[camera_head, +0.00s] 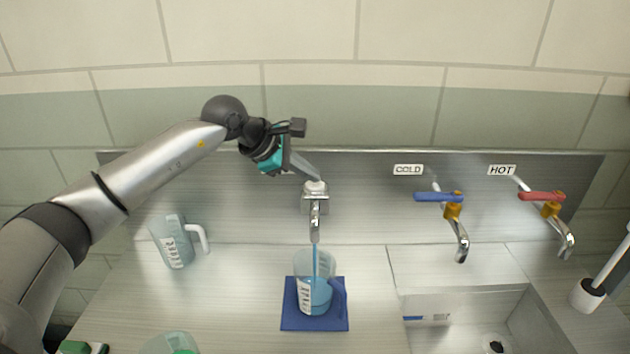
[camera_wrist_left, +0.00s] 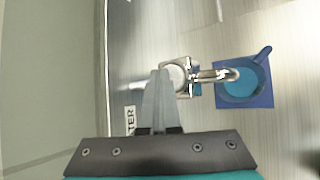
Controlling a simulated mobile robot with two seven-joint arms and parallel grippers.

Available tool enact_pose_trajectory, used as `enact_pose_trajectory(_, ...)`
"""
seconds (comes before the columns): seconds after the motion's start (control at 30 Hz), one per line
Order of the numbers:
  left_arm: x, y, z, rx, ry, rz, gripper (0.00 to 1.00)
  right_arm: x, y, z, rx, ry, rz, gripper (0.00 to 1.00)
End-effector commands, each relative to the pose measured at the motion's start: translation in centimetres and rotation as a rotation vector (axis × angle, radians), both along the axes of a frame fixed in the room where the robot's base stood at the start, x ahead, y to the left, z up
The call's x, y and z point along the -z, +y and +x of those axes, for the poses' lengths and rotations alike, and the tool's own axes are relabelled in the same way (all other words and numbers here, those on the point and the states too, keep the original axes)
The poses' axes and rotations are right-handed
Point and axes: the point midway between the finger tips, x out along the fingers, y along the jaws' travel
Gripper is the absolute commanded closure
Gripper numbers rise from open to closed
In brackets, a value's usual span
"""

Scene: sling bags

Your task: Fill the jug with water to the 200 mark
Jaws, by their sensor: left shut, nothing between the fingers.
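A clear jug (camera_head: 327,262) with a blue handle and a white scale stands on a blue mat (camera_head: 290,320). A blue stream runs from the wall tap (camera_head: 316,222) into it, and blue water fills its lower part. The scale marks are too small to read. The jug also shows from above in the left wrist view (camera_wrist_left: 240,88), under the spout. My left gripper (camera_head: 317,179) is shut and empty, its tips at the pale button on top of the tap. The tips show beside the button in the left wrist view (camera_wrist_left: 162,74). My right gripper is out of view.
A second jug (camera_head: 172,245) with a pale handle stands at left. The COLD tap (camera_head: 453,212) and HOT tap (camera_head: 551,209) are at right, above a sink (camera_head: 470,300). A brush (camera_head: 588,294) stands far right. A greenish container (camera_head: 170,346) is at the bottom edge.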

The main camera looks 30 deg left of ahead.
Motion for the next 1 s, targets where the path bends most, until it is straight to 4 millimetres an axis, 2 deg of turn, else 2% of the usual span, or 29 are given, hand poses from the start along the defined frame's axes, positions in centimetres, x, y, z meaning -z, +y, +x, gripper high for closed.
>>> enact_pose_trajectory(0.17, -0.2, 0.0, 0.0, 0.001, 0.003, 0.001, 1.0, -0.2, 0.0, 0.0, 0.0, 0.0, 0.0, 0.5)
enact_pose_trajectory(0.47, -1.8, 0.0, 0.0, 0.001, 0.001, 0.0, 1.0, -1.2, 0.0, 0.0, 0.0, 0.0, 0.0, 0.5)
enact_pose_trajectory(0.83, -1.9, 0.0, 0.0, 0.0, 0.0, 0.0, 1.0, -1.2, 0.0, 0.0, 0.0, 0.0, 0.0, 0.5)
enact_pose_trajectory(1.0, -3.1, 0.0, 0.0, -0.001, -0.001, 0.0, 1.0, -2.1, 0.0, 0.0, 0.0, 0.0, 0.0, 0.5)
